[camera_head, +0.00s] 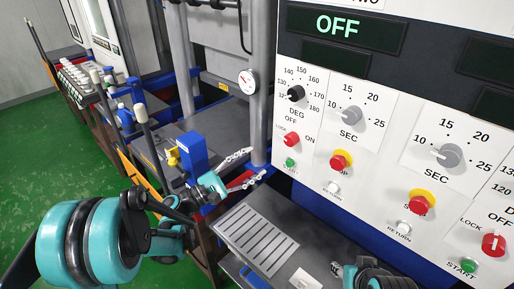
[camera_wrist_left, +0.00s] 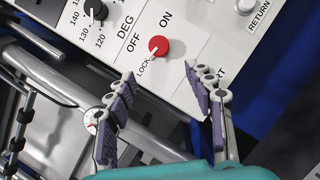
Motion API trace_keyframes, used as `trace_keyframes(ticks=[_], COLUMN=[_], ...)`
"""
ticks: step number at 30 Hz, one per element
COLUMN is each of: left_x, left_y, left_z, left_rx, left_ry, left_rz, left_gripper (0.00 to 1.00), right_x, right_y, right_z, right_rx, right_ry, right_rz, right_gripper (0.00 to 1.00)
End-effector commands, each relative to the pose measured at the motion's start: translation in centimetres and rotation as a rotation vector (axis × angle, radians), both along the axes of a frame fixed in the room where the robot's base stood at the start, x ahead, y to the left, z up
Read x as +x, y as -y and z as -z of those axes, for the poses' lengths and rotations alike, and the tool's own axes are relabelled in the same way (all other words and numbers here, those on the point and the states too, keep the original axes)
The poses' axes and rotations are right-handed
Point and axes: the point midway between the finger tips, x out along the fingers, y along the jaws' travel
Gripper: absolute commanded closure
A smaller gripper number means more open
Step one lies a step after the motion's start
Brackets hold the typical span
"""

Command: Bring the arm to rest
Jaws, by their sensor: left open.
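My left arm (camera_head: 95,240) reaches in from the lower left of the head view. Its gripper (camera_head: 257,162) is open, with its two fingers spread and nothing between them. It is in front of and to the left of the control panel (camera_head: 395,110). In the left wrist view the open fingers (camera_wrist_left: 158,72) point toward the panel's red lock knob (camera_wrist_left: 159,46), apart from it. That red knob (camera_head: 291,139) is by the LOCK, OFF and ON marks. Part of my right gripper (camera_head: 340,270) shows at the bottom edge of the head view; its jaws are unclear.
The panel has a lit OFF display (camera_head: 337,25), a black dial (camera_head: 296,93), grey SEC dials (camera_head: 351,115) and red stop buttons (camera_head: 340,161). A slotted metal plate (camera_head: 255,238) lies below the left gripper. A metal column (camera_head: 262,80) and a gauge (camera_head: 248,81) stand behind it. Green floor is clear at left.

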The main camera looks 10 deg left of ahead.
Motion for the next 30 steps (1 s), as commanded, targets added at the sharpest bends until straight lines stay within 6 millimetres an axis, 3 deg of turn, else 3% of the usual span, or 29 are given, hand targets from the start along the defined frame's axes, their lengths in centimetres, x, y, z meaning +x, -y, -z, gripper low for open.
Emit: trace_keyframes(ticks=[5,8,12,16,20,24,30], left_x=[-0.2,-0.9,-3.6,-7.3,-11.4,-15.8,-20.3], left_y=[0.4,1.8,4.2,4.7,3.2,-0.1,-5.2], left_z=[0.1,0.7,3.0,5.9,8.7,11.0,12.4], left_rx=[0.031,0.146,0.464,0.82,1.175,1.552,1.972], left_ry=[-0.001,-0.004,0.008,0.049,0.115,0.212,0.35], left_rz=[-0.002,-0.006,-0.005,0.016,0.058,0.129,0.239], left_gripper=[0.47,0.47,0.47,0.47,0.47,0.47,0.47], right_x=[0.0,0.0,0.0,0.0,0.0,0.0,0.0], right_y=[0.0,0.0,0.0,0.0,0.0,0.0,0.0], right_z=[0.0,0.0,0.0,0.0,0.0,0.0,0.0], right_rx=[0.0,0.0,0.0,0.0,0.0,0.0,0.0], right_ry=[0.0,0.0,0.0,0.0,0.0,0.0,0.0], right_rz=[0.0,0.0,0.0,0.0,0.0,0.0,0.0], right_gripper=[0.6,0.6,0.6,0.6,0.6,0.6,0.6])
